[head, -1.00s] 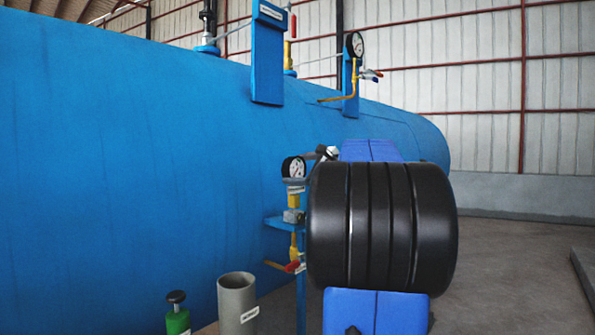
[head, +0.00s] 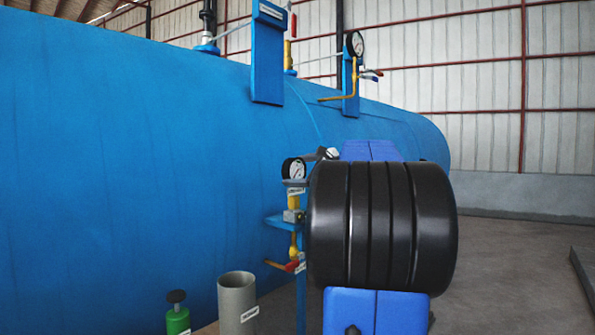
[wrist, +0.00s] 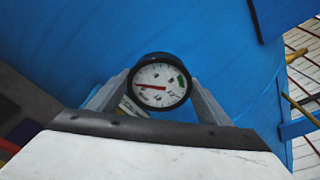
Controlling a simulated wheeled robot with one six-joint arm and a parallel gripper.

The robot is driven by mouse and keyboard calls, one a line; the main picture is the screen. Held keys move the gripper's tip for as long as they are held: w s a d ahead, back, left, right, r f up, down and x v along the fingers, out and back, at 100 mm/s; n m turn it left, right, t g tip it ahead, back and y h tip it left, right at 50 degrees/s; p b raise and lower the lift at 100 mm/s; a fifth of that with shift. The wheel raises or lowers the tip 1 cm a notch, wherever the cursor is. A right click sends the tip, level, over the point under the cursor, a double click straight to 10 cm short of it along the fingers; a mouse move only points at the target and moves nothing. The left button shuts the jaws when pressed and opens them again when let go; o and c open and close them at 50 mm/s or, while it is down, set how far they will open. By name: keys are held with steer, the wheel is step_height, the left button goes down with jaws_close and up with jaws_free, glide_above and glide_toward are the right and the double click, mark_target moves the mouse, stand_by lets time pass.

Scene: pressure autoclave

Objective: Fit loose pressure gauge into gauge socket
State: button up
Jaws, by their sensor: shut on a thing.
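The loose pressure gauge (wrist: 160,84) has a black rim, a white face and a red needle. My gripper (wrist: 160,90) is shut on it, with one grey finger on each side. In the head view the gauge (head: 293,169) is upright, directly above the gauge socket (head: 294,189), a labelled fitting on top of a yellow pipe piece. The gauge's lower edge meets or overlaps the socket's top in the picture; I cannot tell whether its stem is inside. My gripper (head: 323,154) is mostly hidden behind my black arm link in the head view.
The big blue autoclave (head: 130,170) fills the left. A blue bracket (head: 276,221) and red-handled valve (head: 292,267) are below the socket. A grey tube (head: 237,300) and green bottle (head: 178,321) stand at the front. Another mounted gauge (head: 355,44) is higher up.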

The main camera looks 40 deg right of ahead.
steer(key=shift+f, duration=1.9)
steer(key=o, duration=1.5)
steer(key=shift+f, duration=0.1)
steer(key=s+r, duration=0.2)
steer(key=s, duration=1.5)
steer(key=shift+s+a, duration=0.15)
steer(key=shift+a, duration=0.15)
